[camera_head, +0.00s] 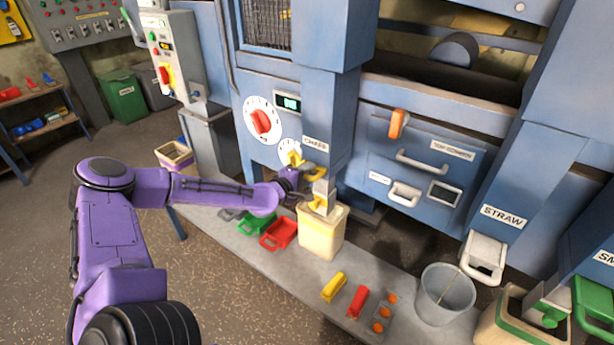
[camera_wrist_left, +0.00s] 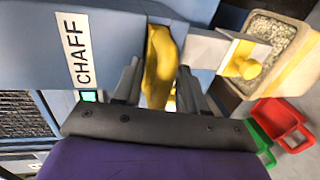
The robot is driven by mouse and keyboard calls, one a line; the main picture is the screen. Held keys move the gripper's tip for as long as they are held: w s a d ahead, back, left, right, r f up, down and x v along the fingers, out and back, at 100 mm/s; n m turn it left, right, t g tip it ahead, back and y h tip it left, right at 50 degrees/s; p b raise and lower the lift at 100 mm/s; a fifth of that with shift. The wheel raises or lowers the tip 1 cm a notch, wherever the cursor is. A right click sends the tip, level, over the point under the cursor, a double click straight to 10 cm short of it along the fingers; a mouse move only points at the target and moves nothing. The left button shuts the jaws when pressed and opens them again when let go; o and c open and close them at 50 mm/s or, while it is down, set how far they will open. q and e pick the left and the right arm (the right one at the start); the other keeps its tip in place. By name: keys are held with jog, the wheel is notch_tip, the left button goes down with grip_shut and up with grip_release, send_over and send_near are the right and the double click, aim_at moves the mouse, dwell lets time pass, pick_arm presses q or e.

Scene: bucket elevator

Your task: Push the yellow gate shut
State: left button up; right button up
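The yellow gate (camera_head: 315,174) is at the chaff spout under the CHAFF label, and its upright yellow part shows in the left wrist view (camera_wrist_left: 160,65). My left gripper (camera_head: 296,181) is at the gate from the left. In the left wrist view its two dark fingers (camera_wrist_left: 160,88) stand on either side of the yellow part, with little or no gap. I cannot tell if they grip it. The gate's far edge is hidden. My right gripper is not in view.
A cream bin (camera_head: 322,240) stands under the spout, filled with grain-like material in the wrist view. A red scoop (camera_head: 279,234) and a green one (camera_head: 257,223) lie left of it. A clear bucket (camera_head: 445,297) stands right.

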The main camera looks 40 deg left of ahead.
pick_arm(q)
jog(key=a+p+v, duration=0.1)
jog(key=p+v, duration=0.5)
jog(key=v, duration=0.4)
jog(key=shift+s+d, duration=0.25)
jog(key=shift+d, duration=0.25)
jog(key=shift+r, duration=0.1)
